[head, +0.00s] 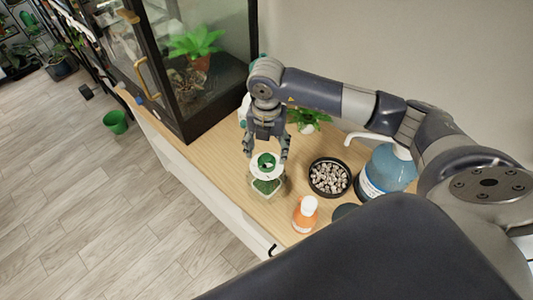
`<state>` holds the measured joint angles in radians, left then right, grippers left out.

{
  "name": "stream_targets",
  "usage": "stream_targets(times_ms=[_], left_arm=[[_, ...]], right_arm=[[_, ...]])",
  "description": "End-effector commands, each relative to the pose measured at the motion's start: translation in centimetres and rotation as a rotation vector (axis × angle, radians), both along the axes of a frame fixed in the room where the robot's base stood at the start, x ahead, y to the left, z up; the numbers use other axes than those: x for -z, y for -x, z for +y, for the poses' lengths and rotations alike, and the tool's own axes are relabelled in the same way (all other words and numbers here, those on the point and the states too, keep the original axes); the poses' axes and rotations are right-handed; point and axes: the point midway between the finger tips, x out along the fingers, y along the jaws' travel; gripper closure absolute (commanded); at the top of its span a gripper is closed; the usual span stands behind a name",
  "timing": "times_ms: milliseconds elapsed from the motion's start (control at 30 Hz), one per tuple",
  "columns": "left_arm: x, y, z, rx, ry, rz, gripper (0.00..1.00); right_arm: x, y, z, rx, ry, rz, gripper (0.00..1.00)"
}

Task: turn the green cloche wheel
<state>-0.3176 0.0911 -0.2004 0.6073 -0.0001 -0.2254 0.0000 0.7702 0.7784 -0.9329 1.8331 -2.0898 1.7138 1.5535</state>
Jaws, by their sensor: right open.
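The green cloche wheel (266,161) is a small green ring on top of a white lid. The lid sits on a clear cloche (267,187) with green inside, standing on the wooden cabinet top. My right gripper (266,156) is open and points down over the wheel, its fingers to either side of it. I cannot tell whether the fingers touch the wheel. My left gripper is not in view.
A bowl of pebbles (329,177), an orange bottle (305,214) and a blue jug (388,170) stand to the right. A potted plant (308,117) is behind. A glass cabinet (190,65) stands at left. A green bucket (116,122) is on the floor.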

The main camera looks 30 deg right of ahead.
Motion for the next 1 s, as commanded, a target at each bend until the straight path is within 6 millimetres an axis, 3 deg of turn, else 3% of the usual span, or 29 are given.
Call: stream_targets(times_ms=[67,167,433,667,867,1000], left_arm=[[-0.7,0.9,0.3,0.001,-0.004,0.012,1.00],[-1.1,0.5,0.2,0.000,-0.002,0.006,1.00],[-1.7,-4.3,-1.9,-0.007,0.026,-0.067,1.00],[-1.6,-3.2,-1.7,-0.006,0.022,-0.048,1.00],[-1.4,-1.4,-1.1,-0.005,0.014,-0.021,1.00],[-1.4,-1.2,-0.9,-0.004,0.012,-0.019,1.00]], right_arm=[[1.4,0.1,0.0,0.003,0.000,0.004,0.36],[2.9,0.0,0.0,0.001,0.000,0.003,0.36],[5.0,-0.1,0.0,0.001,0.000,0.000,0.36],[5.0,-0.1,0.0,0.001,-0.001,-0.001,0.36],[5.0,-0.1,0.0,0.001,0.000,0.000,0.79],[5.0,-0.1,0.0,0.001,-0.001,-0.001,0.80]])
